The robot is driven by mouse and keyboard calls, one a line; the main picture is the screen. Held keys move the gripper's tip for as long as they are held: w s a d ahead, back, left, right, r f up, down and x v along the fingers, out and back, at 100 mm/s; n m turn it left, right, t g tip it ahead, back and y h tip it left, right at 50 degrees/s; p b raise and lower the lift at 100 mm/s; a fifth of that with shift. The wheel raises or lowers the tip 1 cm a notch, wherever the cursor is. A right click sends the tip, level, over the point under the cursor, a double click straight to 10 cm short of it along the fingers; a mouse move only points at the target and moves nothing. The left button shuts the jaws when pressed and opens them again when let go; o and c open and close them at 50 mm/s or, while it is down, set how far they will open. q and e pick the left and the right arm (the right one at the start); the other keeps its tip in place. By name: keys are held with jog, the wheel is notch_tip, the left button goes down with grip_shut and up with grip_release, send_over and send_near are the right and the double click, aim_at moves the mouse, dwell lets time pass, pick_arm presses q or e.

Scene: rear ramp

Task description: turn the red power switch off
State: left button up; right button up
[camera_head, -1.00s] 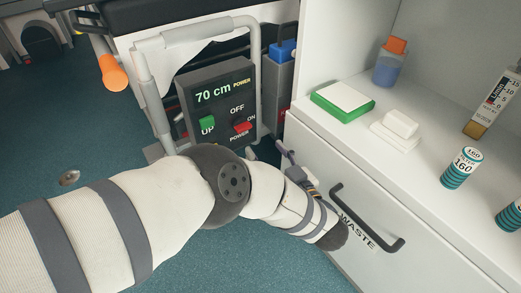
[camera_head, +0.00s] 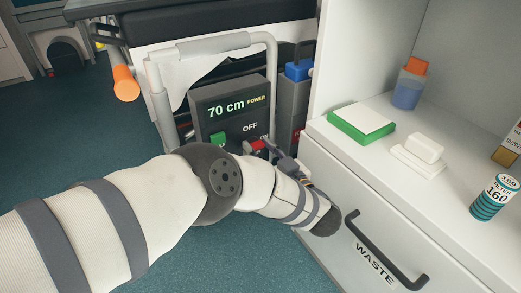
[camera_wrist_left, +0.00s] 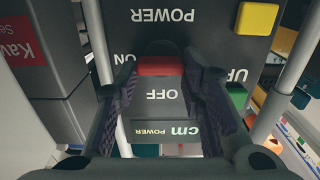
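The red power switch (camera_head: 257,145) sits on a dark control panel (camera_head: 208,99) that reads "70 cm POWER", with OFF above the switch and ON beside it. In the left wrist view the panel appears upside down, and the red switch (camera_wrist_left: 160,66) lies between my finger ends. My left gripper (camera_head: 262,150) is at the panel, partly hiding the switch and the lettering in the head view. In the wrist view the left gripper (camera_wrist_left: 160,75) has its fingers spread on either side of the switch; contact is unclear. My right gripper is not in view.
A green button (camera_head: 218,139) is left of the switch, and a yellow button (camera_wrist_left: 256,18) shows in the wrist view. A grey tube frame (camera_head: 272,75) surrounds the panel. A white cabinet with a WASTE drawer (camera_head: 340,205) stands close on the right.

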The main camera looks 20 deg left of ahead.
pick_arm(q)
jog(key=shift+c, duration=1.4)
jog(key=n+p, duration=0.1)
jog(key=n, duration=0.3)
jog(key=n+p, duration=0.1)
jog(key=n, duration=0.3)
jog(key=shift+s+a+n, duration=0.1)
jog(key=shift+s+n, duration=0.05)
jog(key=shift+n, duration=0.25)
jog(key=n, duration=0.4)
jog(key=shift+p, duration=0.35)
jog(key=n, duration=0.5)
jog(key=shift+s+f, duration=0.1)
jog(key=shift+f, duration=0.05)
